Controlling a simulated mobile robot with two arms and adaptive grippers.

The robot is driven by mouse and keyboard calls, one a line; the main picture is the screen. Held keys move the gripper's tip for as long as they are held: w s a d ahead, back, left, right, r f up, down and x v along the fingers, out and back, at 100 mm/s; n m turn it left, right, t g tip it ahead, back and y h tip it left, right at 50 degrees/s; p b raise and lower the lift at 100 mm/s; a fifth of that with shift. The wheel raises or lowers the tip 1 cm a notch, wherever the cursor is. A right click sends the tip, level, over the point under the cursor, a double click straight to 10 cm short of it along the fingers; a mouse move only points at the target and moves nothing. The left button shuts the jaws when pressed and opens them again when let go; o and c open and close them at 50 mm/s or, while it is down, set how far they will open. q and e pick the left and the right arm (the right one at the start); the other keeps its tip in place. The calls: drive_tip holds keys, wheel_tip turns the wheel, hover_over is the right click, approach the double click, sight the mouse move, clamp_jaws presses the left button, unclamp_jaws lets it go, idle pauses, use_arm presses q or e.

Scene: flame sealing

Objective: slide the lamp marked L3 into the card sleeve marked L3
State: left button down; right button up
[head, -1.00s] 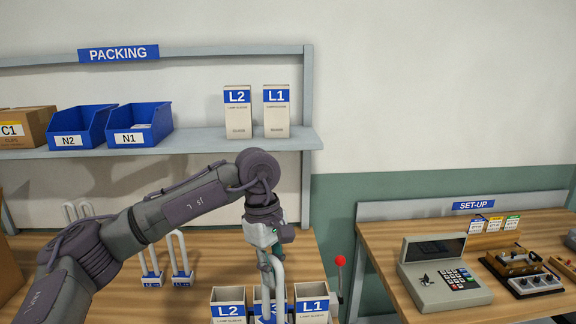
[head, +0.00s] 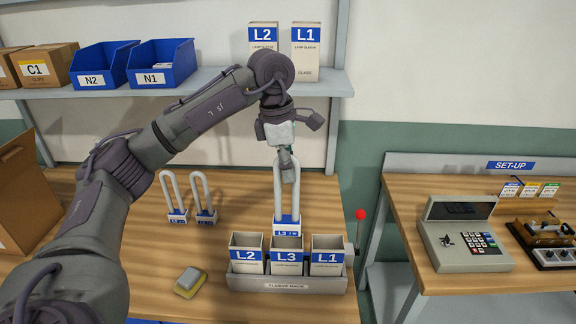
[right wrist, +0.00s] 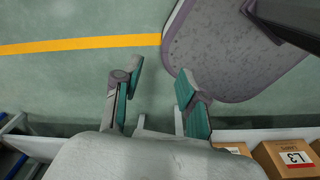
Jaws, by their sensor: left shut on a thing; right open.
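My left gripper (head: 287,160) is shut on the top of the white U-shaped lamp marked L3 (head: 287,205) and holds it upright, base down. The blue label on the lamp's base shows just above the L3 card sleeve (head: 287,256). I cannot tell whether the base is inside the sleeve's mouth or just behind it. The sleeve stands open-topped between the L2 sleeve (head: 248,256) and the L1 sleeve (head: 327,257) in a grey sleeve rack (head: 287,285). My right gripper (right wrist: 157,95) is open and empty in the right wrist view, over the floor.
Two more U-shaped lamps (head: 175,198) (head: 204,200) stand on the bench to the left. A small yellow and grey block (head: 190,281) lies left of the rack. A red-knobbed lever (head: 361,214) is at the rack's right. Boxes and blue bins (head: 105,66) fill the shelf above.

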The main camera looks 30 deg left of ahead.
use_arm(q)
drive_tip(key=f, duration=0.2)
drive_tip(key=b, duration=0.4)
hover_over(288, 219)
drive_tip(key=shift+f, duration=1.85)
drive_tip(key=shift+f+b, duration=0.6)
drive_tip(key=shift+f, duration=0.25)
drive_tip(key=shift+f+b, duration=1.45)
drive_tip(key=shift+f, duration=0.6)
drive_tip(key=shift+f+b, duration=1.25)
drive_tip(key=shift+f, duration=0.45)
drive_tip(key=shift+f+b, duration=1.6)
drive_tip(key=shift+f, duration=0.7)
use_arm(e)
wheel_tip(288, 219, down, 14)
drive_tip(key=shift+w+a, duration=0.25)
drive_tip(key=shift+w, duration=0.15)
drive_tip(key=shift+d+f, duration=0.1)
use_arm(q)
drive_tip(key=c, duration=1)
unclamp_jaws()
drive_tip(key=shift+c, duration=0.2)
